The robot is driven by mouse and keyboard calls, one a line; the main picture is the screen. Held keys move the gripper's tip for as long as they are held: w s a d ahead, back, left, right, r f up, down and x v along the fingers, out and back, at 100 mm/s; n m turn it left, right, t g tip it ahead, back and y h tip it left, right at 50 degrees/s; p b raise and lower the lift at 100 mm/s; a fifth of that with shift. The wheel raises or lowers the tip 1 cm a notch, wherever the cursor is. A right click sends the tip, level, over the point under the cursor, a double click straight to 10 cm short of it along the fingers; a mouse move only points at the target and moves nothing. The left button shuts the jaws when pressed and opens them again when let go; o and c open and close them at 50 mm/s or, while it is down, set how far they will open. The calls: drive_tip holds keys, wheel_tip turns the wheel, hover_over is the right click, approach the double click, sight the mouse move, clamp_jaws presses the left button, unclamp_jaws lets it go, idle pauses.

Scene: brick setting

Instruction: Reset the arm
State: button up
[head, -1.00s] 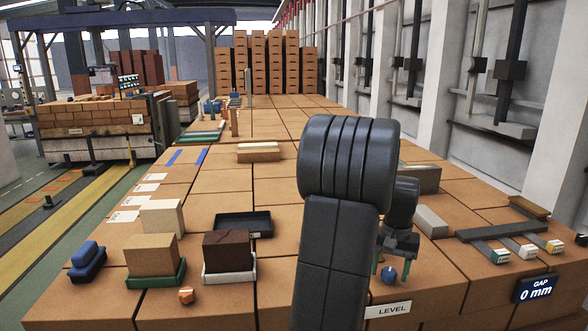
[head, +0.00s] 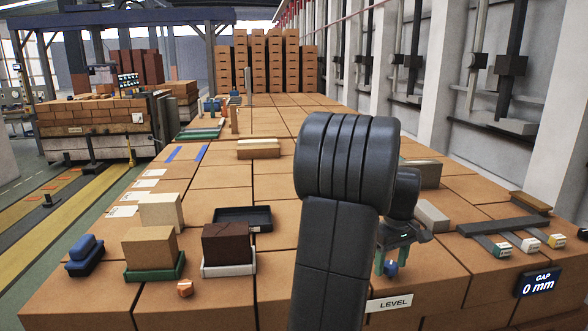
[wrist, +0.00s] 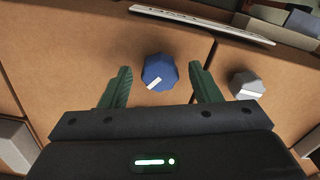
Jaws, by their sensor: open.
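My gripper (wrist: 160,88) is open in the wrist view, with its two green fingers spread apart. A blue knob (wrist: 159,72) with a white mark shows between the fingers, and neither finger touches it in the picture. In the head view the gripper (head: 386,266) hangs at the right of my dark arm, low over the brick surface, with the blue knob (head: 391,268) by its fingers. My arm hides part of the surface behind it.
A grey knob (wrist: 246,85) sits to the right in the wrist view. At left in the head view are a tan block (head: 150,248), a dark brown block (head: 228,243), a black tray (head: 243,218), an orange knob (head: 184,288) and a blue piece (head: 85,255). Bare surface lies between them.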

drive_tip(key=n+b, duration=0.1)
drive_tip(key=n, duration=0.3)
drive_tip(key=shift+f, duration=0.1)
drive_tip(key=n+b, duration=0.2)
drive_tip(key=n, duration=0.1)
drive_tip(key=shift+n, duration=0.8)
drive_tip(key=shift+s, duration=0.1)
